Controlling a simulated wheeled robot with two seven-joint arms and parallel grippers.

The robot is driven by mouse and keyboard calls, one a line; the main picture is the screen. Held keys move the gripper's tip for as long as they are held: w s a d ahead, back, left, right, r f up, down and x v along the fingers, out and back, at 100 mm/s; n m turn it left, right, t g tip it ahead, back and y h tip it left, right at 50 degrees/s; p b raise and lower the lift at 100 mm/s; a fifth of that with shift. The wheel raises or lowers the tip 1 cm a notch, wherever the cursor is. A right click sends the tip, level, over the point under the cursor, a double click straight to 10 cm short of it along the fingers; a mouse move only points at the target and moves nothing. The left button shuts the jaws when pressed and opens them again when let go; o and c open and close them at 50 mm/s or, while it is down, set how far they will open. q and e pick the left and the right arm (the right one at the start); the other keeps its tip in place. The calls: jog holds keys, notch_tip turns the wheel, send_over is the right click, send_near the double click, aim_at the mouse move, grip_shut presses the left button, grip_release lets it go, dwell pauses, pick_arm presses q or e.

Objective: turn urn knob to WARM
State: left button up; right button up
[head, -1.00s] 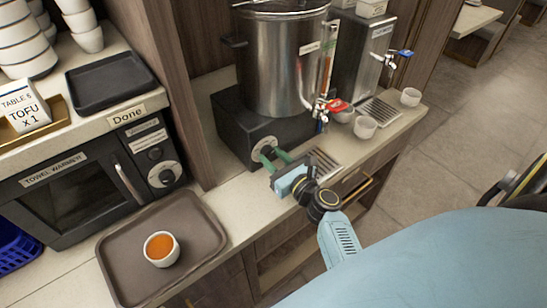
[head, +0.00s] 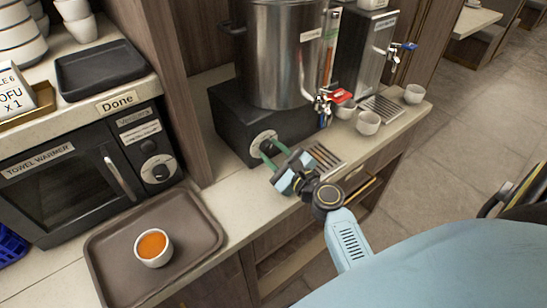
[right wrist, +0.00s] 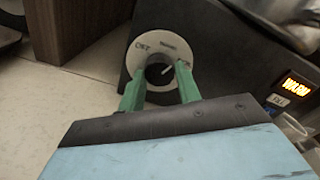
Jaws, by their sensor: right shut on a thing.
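The large steel urn (head: 282,60) stands on a black base (head: 232,120) at the counter's back. On the base's front is a pale round dial plate (head: 258,139) with a dark knob, mostly covered by my fingers in the head view. In the right wrist view the black knob (right wrist: 158,72) shows a white pointer line slanting up and right; "OFF" is readable at the plate's upper left, while the other lettering is blurred. My right gripper (head: 274,152) has its green fingers on either side of the knob and is shut on it. My left gripper is out of view.
A drip grate (head: 322,158) lies right of my gripper. White cups (head: 368,123) and a second dispenser (head: 362,55) stand farther right. The towel warmer (head: 75,180) is at left, with a tray (head: 205,235) holding a bowl of orange sauce (head: 153,247) in front.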

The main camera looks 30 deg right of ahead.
jog(key=n+b, duration=0.1)
jog(key=n, duration=0.3)
jog(key=shift+n+b, duration=0.4)
dwell(0.4)
jog(key=o, duration=1)
jog(key=shift+c, duration=0.2)
